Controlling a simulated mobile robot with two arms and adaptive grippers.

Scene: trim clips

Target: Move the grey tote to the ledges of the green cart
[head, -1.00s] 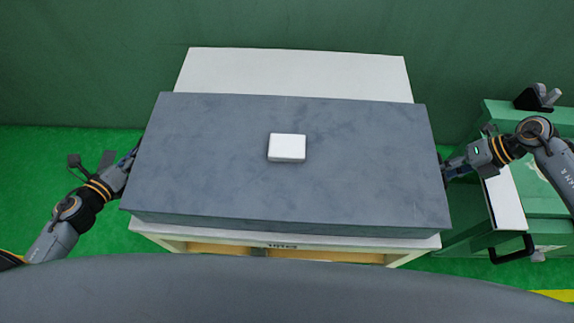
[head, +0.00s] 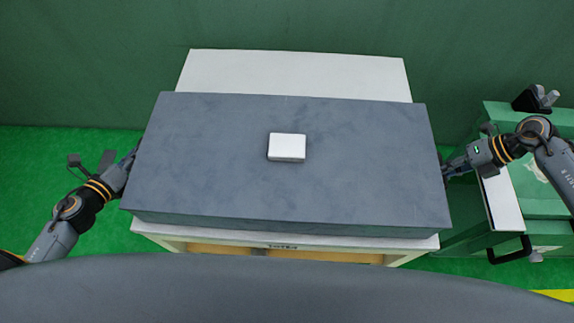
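The grey tote (head: 220,170) is a wide, flat-topped grey box, roughly level, over a white stand in the middle of the head view. My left gripper (head: 130,160) is at its left end and my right gripper (head: 447,172) is at its right end. The fingertips are mostly hidden by the tote's ends, but the tote keeps its place between both grippers while the stand shifts under it. The green cart (head: 545,205) is at the right edge, partly behind my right arm.
A small white box (head: 287,147) lies on the tote's top. The white stand (head: 300,75) shows behind and below the tote. The cart has a pale panel (head: 503,203) and a black handle (head: 510,250) on its near side. A green wall closes the back.

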